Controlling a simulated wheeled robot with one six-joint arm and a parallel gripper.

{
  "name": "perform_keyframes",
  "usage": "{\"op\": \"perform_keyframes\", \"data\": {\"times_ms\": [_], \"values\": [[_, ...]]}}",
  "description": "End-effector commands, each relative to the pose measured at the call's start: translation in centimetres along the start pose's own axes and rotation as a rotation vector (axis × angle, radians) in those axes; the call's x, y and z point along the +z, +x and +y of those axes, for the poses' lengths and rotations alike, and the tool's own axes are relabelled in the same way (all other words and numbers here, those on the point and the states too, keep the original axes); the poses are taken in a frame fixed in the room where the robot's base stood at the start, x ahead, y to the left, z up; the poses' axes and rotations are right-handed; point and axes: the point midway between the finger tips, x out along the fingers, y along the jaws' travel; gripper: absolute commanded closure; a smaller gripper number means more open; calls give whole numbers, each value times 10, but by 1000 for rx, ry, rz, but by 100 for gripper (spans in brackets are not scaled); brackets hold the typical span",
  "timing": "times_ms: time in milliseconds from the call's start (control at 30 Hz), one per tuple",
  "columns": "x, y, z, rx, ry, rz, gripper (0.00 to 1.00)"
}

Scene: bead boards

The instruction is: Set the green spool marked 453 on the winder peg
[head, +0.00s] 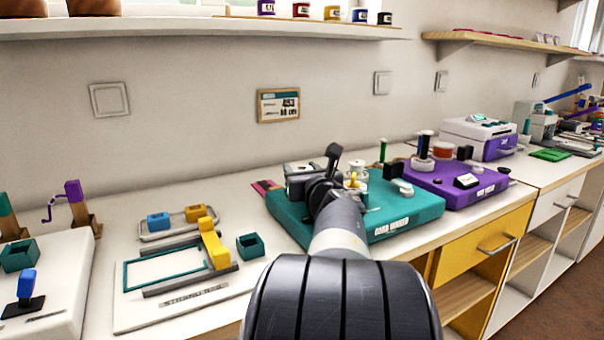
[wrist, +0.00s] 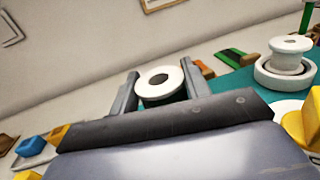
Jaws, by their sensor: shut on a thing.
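In the wrist view, my gripper (wrist: 160,88) is shut on a spool (wrist: 149,80) with a white ring-shaped flange and a dark hole facing the camera. In the head view, my gripper (head: 330,165) is over the left part of the teal board marked card winder (head: 415,209), and my arm hides the held spool. A white spool-like part (wrist: 291,44) stands in a round white holder on the teal board. A thin green upright (head: 382,151) stands behind it. I cannot tell which part is the winder peg.
A purple board (head: 455,197) with several parts adjoins the teal board on the right. On the left are a teal frame (head: 165,268), a yellow block (head: 213,243) and a teal open box (head: 250,246).

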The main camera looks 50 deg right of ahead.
Motion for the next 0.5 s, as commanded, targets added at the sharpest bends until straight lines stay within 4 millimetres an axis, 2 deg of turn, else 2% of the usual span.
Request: {"op": "perform_keyframes", "data": {"times_ms": [33,200,500], "values": [[-10,0,0,-1,4,11,78],[-20,0,0,-1,6,18,78],[-24,1,-1,-3,6,23,78]]}}
